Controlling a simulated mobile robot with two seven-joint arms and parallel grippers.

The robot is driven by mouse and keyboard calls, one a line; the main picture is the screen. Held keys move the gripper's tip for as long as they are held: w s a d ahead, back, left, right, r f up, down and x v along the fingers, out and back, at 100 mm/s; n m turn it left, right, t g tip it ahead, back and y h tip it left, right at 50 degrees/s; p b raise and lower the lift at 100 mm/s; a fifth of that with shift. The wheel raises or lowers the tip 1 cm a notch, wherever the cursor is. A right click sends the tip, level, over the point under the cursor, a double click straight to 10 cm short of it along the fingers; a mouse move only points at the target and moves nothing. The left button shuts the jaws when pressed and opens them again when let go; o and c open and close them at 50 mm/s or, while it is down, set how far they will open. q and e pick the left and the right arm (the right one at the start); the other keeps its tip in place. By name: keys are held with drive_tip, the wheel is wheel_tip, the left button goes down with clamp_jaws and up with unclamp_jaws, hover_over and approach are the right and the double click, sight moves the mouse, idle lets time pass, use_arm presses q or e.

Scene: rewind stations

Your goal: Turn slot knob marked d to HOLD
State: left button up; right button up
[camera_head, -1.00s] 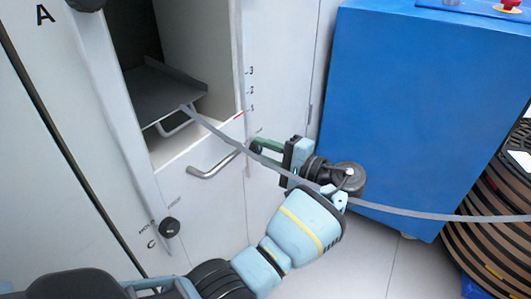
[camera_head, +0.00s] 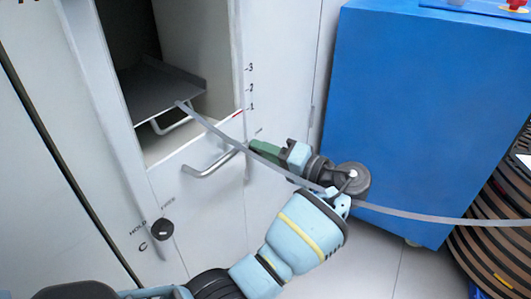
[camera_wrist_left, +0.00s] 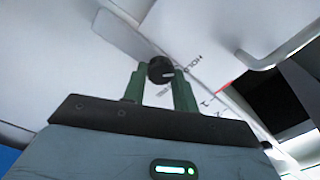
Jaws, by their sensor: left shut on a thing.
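My left gripper (camera_head: 254,147) reaches the white panel right of the open slot. In the left wrist view its green fingers (camera_wrist_left: 160,80) are shut on a black round knob (camera_wrist_left: 159,70), one on each side. A white pointer line on the knob faces right, between the word HOLD (camera_wrist_left: 204,60) and a blurred word below the knob. The knob's letter does not show, so I cannot confirm that it is d. In the head view the fingers hide this knob. Another black knob, marked C (camera_head: 162,230), sits lower left with HOLD beside it. My right gripper is not in view.
A grey strap (camera_head: 420,216) runs from the slot's tray (camera_head: 160,90) past my wrist toward a striped roll (camera_head: 495,235). A bar handle (camera_head: 210,165) stands out left of the gripper. A blue cabinet (camera_head: 410,110) stands at the right.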

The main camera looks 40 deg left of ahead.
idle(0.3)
use_arm(q)
drive_tip(key=o, duration=1)
drive_tip(key=shift+c, duration=0.2)
drive_tip(key=d, duration=0.8)
drive_tip(key=shift+w, duration=0.2)
drive_tip(key=shift+a, duration=0.1)
